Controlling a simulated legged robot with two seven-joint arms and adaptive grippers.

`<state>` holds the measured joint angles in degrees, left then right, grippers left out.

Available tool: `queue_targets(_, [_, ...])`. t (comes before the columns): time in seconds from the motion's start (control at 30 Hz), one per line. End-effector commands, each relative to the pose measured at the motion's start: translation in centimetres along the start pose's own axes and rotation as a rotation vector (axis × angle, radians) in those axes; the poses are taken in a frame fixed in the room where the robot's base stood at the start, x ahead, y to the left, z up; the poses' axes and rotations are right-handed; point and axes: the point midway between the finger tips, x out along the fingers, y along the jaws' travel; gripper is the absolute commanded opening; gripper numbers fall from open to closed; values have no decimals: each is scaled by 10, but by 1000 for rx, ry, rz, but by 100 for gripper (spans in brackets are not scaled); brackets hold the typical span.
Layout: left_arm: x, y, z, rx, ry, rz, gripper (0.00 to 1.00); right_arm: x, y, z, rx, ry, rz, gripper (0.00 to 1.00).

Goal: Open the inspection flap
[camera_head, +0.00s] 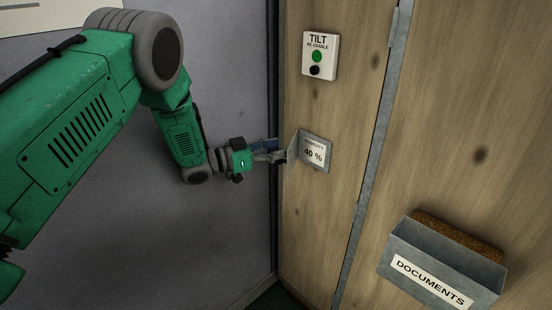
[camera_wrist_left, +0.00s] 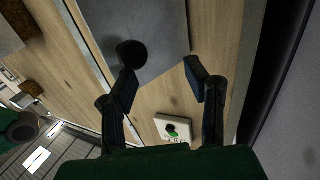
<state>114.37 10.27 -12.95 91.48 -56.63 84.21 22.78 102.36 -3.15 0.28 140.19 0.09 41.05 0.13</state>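The inspection flap (camera_head: 293,147) is a small grey metal plate on the wooden panel. It stands out from the panel at the left side of a plate reading "HUMIDITY 40 %" (camera_head: 314,151), which is uncovered. In the left wrist view the flap (camera_wrist_left: 175,45) is a large grey plate with a round black knob (camera_wrist_left: 131,53) on it. My left gripper (camera_head: 272,151) is just left of the flap. In the left wrist view its fingers (camera_wrist_left: 160,80) are spread, with nothing between the tips; the knob is close to one fingertip. I cannot tell whether they touch. My right gripper is out of view.
A white "TILT" box (camera_head: 320,56) with green and black buttons is above the flap; it also shows in the left wrist view (camera_wrist_left: 185,126). A grey "DOCUMENTS" holder (camera_head: 440,265) is at the lower right. A grey wall (camera_head: 230,230) is to the left.

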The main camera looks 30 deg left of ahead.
Motion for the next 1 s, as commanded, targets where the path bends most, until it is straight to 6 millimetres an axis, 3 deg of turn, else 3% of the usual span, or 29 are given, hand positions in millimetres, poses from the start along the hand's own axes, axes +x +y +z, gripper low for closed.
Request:
queue_targets(0.1, [0,0,-28,4,3,2,40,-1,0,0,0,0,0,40])
queue_targets(0.33, [1,1,-63,2,0,4,40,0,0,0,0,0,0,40])
queue_targets(0.73, [1,1,-72,-1,-3,5,40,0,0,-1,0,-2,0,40])
queue_targets(0.77, [1,1,-72,-1,-3,5,33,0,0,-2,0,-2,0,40])
queue_targets(0.87, [4,3,-72,12,9,-2,0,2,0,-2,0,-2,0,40])
queue_targets(1.0, [23,14,-76,113,89,-61,0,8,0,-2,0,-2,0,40])
